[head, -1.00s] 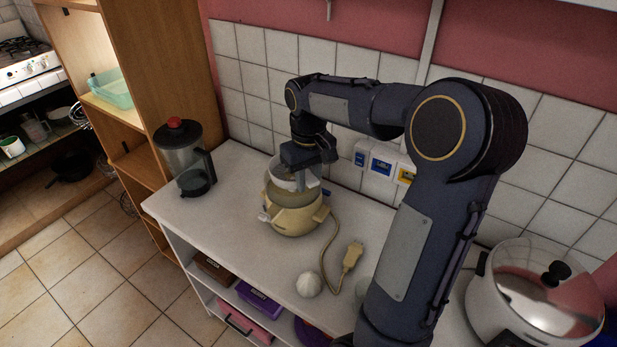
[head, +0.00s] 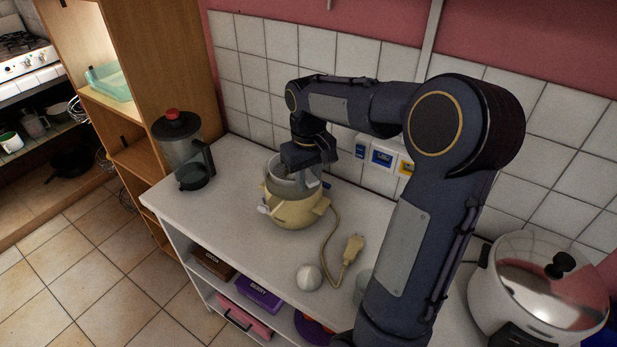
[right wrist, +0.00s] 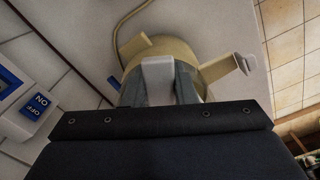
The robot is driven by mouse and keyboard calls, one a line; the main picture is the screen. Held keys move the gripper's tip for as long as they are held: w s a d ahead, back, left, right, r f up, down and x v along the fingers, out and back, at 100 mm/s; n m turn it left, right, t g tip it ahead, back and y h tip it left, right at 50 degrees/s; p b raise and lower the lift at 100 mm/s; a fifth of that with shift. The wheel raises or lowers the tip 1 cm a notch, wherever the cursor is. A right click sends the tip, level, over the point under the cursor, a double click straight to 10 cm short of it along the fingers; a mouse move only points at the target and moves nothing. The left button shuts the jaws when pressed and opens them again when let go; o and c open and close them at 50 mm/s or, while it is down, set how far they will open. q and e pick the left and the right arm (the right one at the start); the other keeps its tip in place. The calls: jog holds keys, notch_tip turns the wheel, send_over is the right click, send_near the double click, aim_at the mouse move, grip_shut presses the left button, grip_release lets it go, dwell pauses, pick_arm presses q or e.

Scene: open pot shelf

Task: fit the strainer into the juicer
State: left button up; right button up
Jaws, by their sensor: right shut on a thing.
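The juicer (head: 290,212) is a cream pot-shaped body with side lugs, a small spout and a cord, standing upright on the white counter. It also shows in the right wrist view (right wrist: 142,44). The strainer (head: 281,176) is a pale grey cup at the juicer's mouth, its lower part hidden by the juicer's rim. I cannot tell whether it is fully seated. My right gripper (head: 308,172) is above the juicer, shut on the strainer. In the right wrist view, a pale tab of the strainer (right wrist: 158,78) lies between the fingers. My left gripper is not in view.
A glass jug with a black lid (head: 183,150) stands at the counter's left. A garlic-like white bulb (head: 308,278) and the cord's plug (head: 354,246) lie in front. A large lidded pot (head: 535,295) is at right. The tiled wall (head: 250,85) is close behind.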

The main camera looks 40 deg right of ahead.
jog(key=shift+r+p, duration=3.05)
jog(key=shift+r, duration=0.4)
jog(key=shift+f, duration=0.1)
